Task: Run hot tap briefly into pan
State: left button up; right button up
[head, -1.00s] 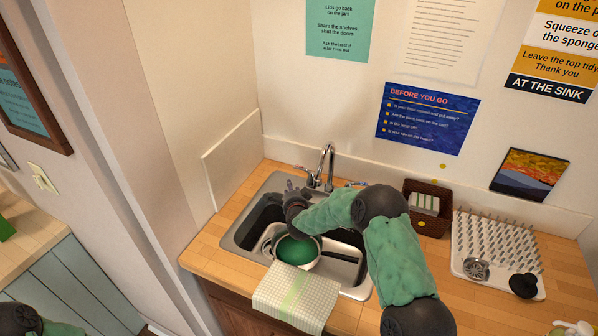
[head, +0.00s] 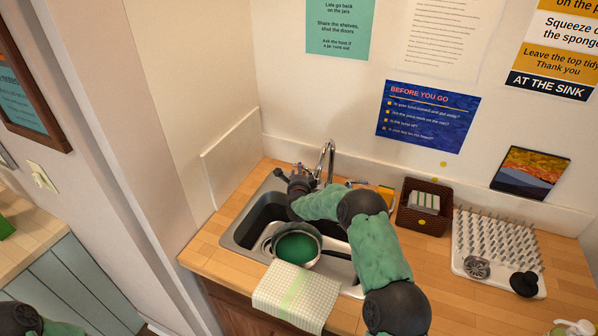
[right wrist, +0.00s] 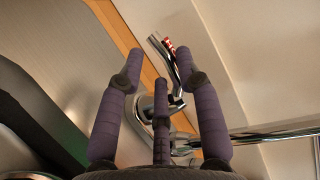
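The pan (head: 297,246), green inside with a pale rim, sits in the sink basin (head: 240,238), its dark handle pointing right. The chrome tap (head: 329,158) stands behind the basin, its spout above the sink. My right gripper (head: 286,175) is at the tap's left side and hides part of it. In the right wrist view its purple fingers (right wrist: 159,62) are spread, with the red-marked chrome tap lever (right wrist: 172,55) just beyond and between the tips. I cannot tell whether they touch. No water shows. My left gripper is out of view; only part of my left arm shows at bottom left.
A checked cloth (head: 296,297) hangs over the sink's front edge. A brown basket (head: 424,219) and a spiked drying rack (head: 494,246) stand on the counter to the right. A low splashboard (head: 232,158) rises at the left. Bare counter lies left of the sink.

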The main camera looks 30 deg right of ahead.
jog(key=shift+x, duration=1)
jog(key=shift+c, duration=0.3)
grip_shut()
